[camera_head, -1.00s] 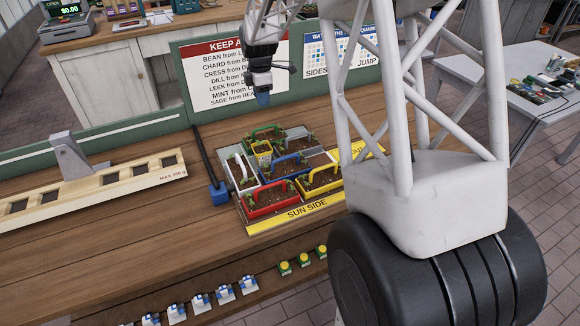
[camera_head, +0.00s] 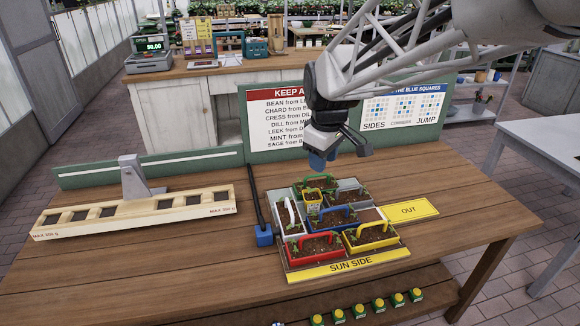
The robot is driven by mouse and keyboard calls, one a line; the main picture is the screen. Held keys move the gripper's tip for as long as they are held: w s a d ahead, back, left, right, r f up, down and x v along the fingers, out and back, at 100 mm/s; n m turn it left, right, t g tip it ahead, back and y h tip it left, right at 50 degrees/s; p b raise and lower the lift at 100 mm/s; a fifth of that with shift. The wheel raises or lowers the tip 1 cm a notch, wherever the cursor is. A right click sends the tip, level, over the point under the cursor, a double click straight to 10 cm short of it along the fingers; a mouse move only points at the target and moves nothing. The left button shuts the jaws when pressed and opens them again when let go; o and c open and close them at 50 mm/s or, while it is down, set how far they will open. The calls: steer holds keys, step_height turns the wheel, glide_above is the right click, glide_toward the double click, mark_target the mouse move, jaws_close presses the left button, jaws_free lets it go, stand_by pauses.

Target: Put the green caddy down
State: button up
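The green caddy (camera_head: 321,184), with a green handle, sits in the back row of the sectioned tray (camera_head: 284,263) on the wooden bench. My gripper (camera_head: 318,163), with blue tips, hangs just above and behind its handle in the picture. I see nothing hanging from the gripper. The tips are too small to show whether they are open or shut, and I cannot tell whether they touch the handle. A white caddy (camera_head: 290,217) is at the left, a blue caddy (camera_head: 340,217) in the middle, and red (camera_head: 314,247) and yellow (camera_head: 371,237) caddies are in front.
A small yellow label-like piece (camera_head: 313,197) stands before the green caddy. A yellow OUT plate (camera_head: 408,210) adjoins the tray. A blue block with a dark rod (camera_head: 264,236) and a cream balance beam (camera_head: 135,213) stand left. A sign board (camera_head: 277,122) stands behind.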

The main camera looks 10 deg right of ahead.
steer(key=s+a+f+m, duration=0.1)
steer(key=s+m, duration=0.3)
steer(key=s, duration=0.7)
steer(key=s+a+m+t, duration=0.1)
steer(key=s+a+m, duration=0.1)
steer(key=s, duration=0.9)
steer(key=shift+a+f+m, duration=0.25)
steer(key=shift+f+m, duration=0.15)
steer(key=shift+m, duration=0.5)
